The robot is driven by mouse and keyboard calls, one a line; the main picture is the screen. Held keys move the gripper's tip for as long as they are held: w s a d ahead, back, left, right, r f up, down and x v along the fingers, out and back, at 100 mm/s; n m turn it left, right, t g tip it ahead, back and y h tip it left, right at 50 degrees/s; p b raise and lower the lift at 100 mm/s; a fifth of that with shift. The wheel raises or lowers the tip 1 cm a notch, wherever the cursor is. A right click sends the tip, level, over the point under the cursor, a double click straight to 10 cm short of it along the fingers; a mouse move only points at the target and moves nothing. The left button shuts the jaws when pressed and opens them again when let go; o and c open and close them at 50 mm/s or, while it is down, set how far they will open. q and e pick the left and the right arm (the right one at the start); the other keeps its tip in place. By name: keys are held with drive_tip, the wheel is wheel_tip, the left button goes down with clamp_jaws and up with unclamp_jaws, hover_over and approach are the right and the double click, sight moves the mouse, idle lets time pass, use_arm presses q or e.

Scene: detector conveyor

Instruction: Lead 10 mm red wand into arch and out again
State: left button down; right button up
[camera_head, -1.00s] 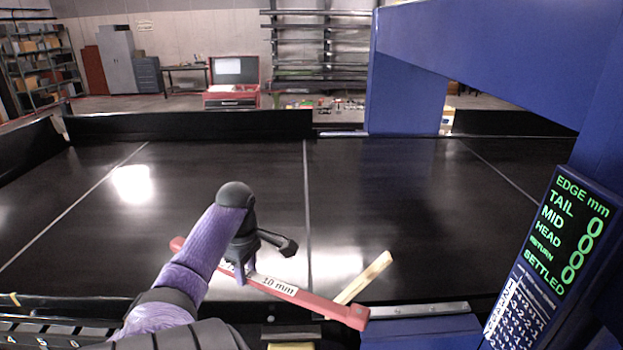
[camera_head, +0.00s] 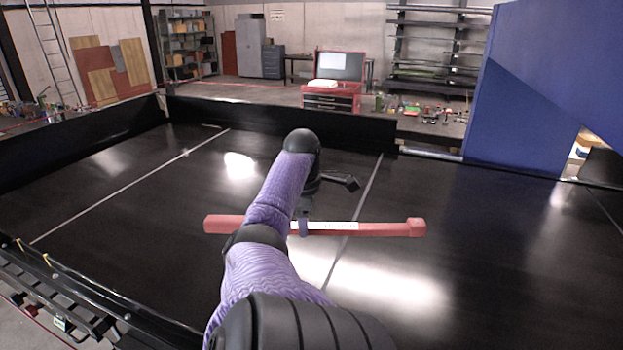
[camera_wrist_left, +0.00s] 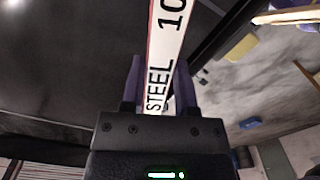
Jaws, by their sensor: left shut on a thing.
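The red wand (camera_head: 385,229) lies nearly level across the head view, above the black conveyor belt (camera_head: 150,240). It has a white label and a thicker block at its right end. My left gripper (camera_head: 303,228) is shut on the wand near its middle; my arm hides part of the wand. In the left wrist view, the wand's label (camera_wrist_left: 167,45) reads "STEEL 10" and passes between the two purple fingers of the gripper (camera_wrist_left: 158,88). The blue arch (camera_head: 520,110) stands at the right, apart from the wand. My right gripper is not in view.
Black side walls (camera_head: 290,122) edge the belt at the back and left. The belt around the wand is clear. A red tool chest (camera_head: 332,97) and shelves stand on the floor behind. A yellow object (camera_wrist_left: 242,47) shows in the left wrist view.

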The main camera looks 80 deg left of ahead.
sight(339, 229)
use_arm(q)
drive_tip(key=w+d, duration=0.1)
drive_tip(key=w, duration=0.1)
drive_tip(key=w+d, duration=0.1)
drive_tip(key=w, duration=0.1)
drive_tip(key=w+d, duration=0.1)
drive_tip(key=w, duration=0.1)
drive_tip(key=shift+w, duration=0.4)
drive_tip(key=w+d, duration=0.5)
drive_tip(key=w, duration=0.4)
drive_tip(key=w+d, duration=0.5)
drive_tip(key=w, duration=0.5)
drive_tip(key=w+d, duration=0.5)
drive_tip(key=w, duration=0.4)
drive_tip(key=s+a, duration=0.6)
drive_tip(key=s, duration=0.5)
drive_tip(key=s+a, duration=0.6)
drive_tip(key=s, duration=0.6)
drive_tip(key=s+a, duration=0.6)
drive_tip(key=s, duration=0.6)
drive_tip(key=shift+s+a, duration=0.2)
drive_tip(key=shift+a, duration=0.15)
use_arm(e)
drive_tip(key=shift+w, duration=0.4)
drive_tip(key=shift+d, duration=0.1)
